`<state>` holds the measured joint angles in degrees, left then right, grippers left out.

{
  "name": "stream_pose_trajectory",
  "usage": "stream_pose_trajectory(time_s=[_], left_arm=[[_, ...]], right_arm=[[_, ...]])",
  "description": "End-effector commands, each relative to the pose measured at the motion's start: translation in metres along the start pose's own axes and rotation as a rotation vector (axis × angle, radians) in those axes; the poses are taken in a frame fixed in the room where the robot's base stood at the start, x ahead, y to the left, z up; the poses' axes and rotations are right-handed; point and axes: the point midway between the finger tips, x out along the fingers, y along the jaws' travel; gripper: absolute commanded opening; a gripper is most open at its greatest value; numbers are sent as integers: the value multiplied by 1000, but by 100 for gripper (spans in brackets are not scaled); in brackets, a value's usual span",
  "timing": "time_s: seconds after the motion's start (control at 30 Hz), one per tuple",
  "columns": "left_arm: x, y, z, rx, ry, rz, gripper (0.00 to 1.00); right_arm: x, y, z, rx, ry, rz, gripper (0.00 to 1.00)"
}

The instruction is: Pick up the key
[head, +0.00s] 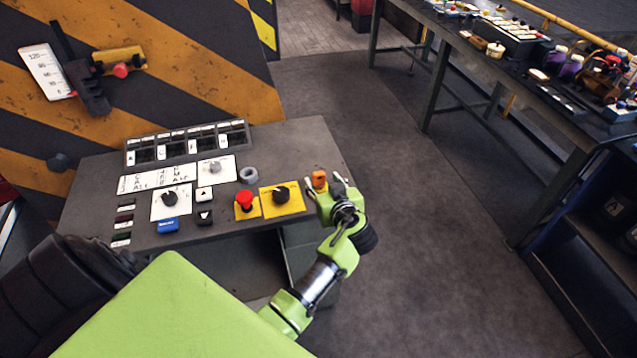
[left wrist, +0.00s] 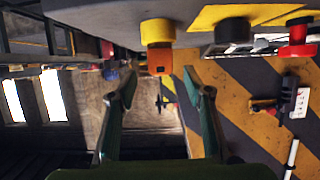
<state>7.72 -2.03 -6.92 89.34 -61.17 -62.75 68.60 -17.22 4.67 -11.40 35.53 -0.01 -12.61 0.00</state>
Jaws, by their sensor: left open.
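A small orange block-like piece, which looks like the key (head: 319,180), is at the right end of the control desk. In the left wrist view the orange key (left wrist: 160,62) sits against a yellow round part (left wrist: 158,31) at the desk's edge. My left gripper (head: 324,188) is open close to it, with one finger on each side in the head view. In the left wrist view the open fingers (left wrist: 160,88) lie left and right of the key, and nothing is between them at the tips. Contact cannot be told. My right gripper is not in view.
The desk (head: 330,148) carries a red button (head: 244,199), a black knob on a yellow plate (head: 282,195), a grey ring (head: 249,175) and a blue button (head: 168,226). A striped wall (head: 190,50) stands behind. The floor (head: 400,200) to the right is clear up to a cluttered workbench (head: 560,95).

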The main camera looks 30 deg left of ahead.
Motion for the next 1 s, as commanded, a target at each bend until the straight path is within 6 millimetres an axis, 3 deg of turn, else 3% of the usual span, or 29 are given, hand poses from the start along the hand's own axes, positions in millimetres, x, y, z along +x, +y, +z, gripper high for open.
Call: stream_pose_trajectory(time_s=[0.3, 0.63, 0.8, 1.0], left_arm=[[44, -1, 4, 2, 1, -1, 46], [51, -1, 3, 1, -1, 1, 46], [51, -1, 3, 2, -1, 1, 2], [50, -1, 3, 1, -1, 1, 2]], right_arm=[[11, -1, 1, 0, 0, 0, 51], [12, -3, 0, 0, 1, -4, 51], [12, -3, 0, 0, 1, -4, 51], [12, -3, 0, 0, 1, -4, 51]])
